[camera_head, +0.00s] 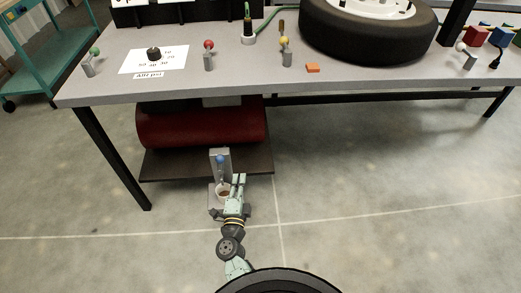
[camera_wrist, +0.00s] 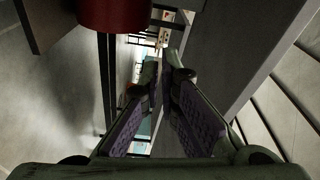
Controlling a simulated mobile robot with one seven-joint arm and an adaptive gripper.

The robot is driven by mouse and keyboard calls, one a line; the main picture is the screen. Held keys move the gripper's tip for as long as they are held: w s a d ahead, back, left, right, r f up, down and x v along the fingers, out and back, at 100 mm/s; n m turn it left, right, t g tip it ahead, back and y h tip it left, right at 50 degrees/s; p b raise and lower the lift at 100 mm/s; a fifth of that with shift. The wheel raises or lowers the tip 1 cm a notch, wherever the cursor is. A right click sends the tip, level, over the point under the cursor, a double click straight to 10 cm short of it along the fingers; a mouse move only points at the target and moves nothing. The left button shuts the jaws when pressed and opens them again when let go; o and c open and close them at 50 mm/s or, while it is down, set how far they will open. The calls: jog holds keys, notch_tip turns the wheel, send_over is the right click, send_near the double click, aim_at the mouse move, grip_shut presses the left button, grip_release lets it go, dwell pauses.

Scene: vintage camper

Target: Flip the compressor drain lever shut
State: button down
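The red compressor tank (camera_head: 200,127) lies on a dark shelf under the workbench, and part of it shows at the top of the wrist view (camera_wrist: 115,12). In front of it stands a grey upright bracket with a blue ball knob (camera_head: 220,159), which looks like the drain lever; its exact angle is too small to tell. A small cup with brown contents (camera_head: 223,190) sits below the knob. My gripper (camera_head: 239,177) is just right of and below the knob, beside the cup. In the wrist view my gripper's fingers (camera_wrist: 161,65) stand apart with a narrow gap, and I see nothing held.
The workbench (camera_head: 130,95) carries several ball-topped levers, a tire (camera_head: 368,45), an orange block (camera_head: 312,68) and a gauge card (camera_head: 150,60). Its leg (camera_head: 110,155) stands left of the shelf (camera_head: 165,165). A teal cart (camera_head: 50,50) is at far left. The floor right of my arm is clear.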

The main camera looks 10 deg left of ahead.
aim_at(220, 163)
jog(key=w+a+m, duration=0.1)
jog(key=w, duration=0.9)
jog(key=shift+s+a+f, duration=0.1)
jog(key=shift+s+a, duration=0.25)
jog(key=shift+a, duration=0.3)
jog(key=shift+s+a+r, duration=0.1)
jog(key=shift+s+a, duration=0.3)
jog(key=shift+a, duration=0.2)
jog(key=shift+s+a+f, duration=0.1)
jog(key=shift+s+a, duration=0.25)
jog(key=shift+a, duration=0.3)
jog(key=shift+p, duration=0.35)
jog(key=shift+s+a+r+n+p, duration=0.1)
jog(key=shift+s+a+n+p, duration=0.15)
jog(key=shift+a+n, duration=0.2)
jog(key=shift+s+a+r+n+p, duration=0.1)
jog(key=shift+a+n+p, duration=0.1)
jog(key=shift+a+n, duration=0.2)
